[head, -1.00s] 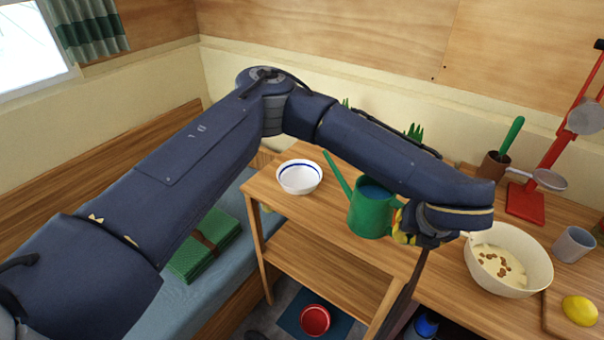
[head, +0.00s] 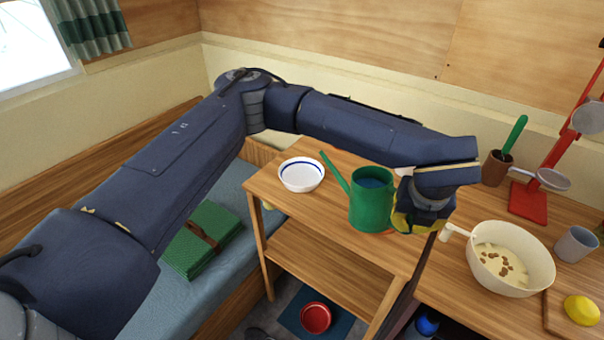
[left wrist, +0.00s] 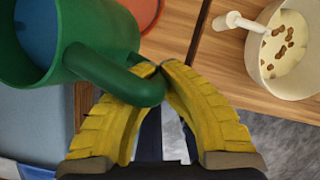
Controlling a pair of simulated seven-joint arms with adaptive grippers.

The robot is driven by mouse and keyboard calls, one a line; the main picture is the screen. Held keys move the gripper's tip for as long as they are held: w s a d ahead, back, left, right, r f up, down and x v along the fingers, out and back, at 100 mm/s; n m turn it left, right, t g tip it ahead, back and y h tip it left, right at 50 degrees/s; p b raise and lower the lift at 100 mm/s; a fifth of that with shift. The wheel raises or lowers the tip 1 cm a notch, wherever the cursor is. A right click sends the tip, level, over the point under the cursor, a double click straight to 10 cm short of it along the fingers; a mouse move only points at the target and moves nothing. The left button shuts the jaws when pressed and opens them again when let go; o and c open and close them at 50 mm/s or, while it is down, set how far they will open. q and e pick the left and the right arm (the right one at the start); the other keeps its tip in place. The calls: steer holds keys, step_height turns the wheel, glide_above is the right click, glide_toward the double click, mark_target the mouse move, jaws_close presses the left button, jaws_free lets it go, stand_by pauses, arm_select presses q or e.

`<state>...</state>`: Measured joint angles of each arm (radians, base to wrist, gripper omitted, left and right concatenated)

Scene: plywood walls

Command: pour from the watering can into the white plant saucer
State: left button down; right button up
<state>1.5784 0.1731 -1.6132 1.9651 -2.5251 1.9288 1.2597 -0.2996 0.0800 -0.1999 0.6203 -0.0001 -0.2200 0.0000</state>
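The green watering can (head: 371,209), with blue inside, is near the middle of the narrow table in the head view, roughly upright, its spout to the left. My left gripper (head: 404,212) is at its handle side. In the left wrist view the yellow fingers (left wrist: 160,70) close in around the green handle (left wrist: 122,80) of the can (left wrist: 98,28). A small white edge (head: 404,172) behind my left arm may be the white plant saucer; most of it is hidden. My right gripper is not in view.
A white bowl with a blue stripe (head: 302,175) stands left of the can. An orange dish (left wrist: 147,12) shows beside the can in the wrist view. A cream bowl of batter (head: 511,262), grey cup (head: 576,244) and lemon (head: 581,310) stand right. A red dish (head: 316,318) is below.

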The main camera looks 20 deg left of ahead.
arm_select(q)
steer(key=shift+w+a+r+g+h+p, duration=0.3)
steer(key=shift+a+r+h+p, duration=0.1)
steer(key=shift+r+p, duration=0.15)
steer(key=shift+w+a+r, duration=0.1)
steer(key=shift+a+r, duration=0.05)
steer(key=shift+r, duration=0.25)
steer(key=shift+w+a+r+g+h+p, duration=0.35)
steer(key=shift+a+r+g+h+p, duration=0.3)
steer(key=shift+p, duration=0.3)
stand_by(1.5)
steer(key=shift+s+d+f+t, duration=0.15)
steer(key=shift+d+f+t, duration=0.1)
steer(key=shift+d, duration=0.1)
steer(key=f+y, duration=0.1)
steer(key=d+f+t, duration=0.1)
steer(key=s+d+f+y, duration=0.1)
steer(key=f, duration=0.1)
steer(key=shift+s+t+y, duration=0.1)
steer(key=shift+t+y, duration=0.2)
steer(key=shift+y, duration=0.05)
steer(key=shift+f, duration=0.1)
steer(key=shift+d+f+b, duration=0.1)
steer(key=shift+f+b, duration=0.15)
steer(key=shift+b, duration=0.8)
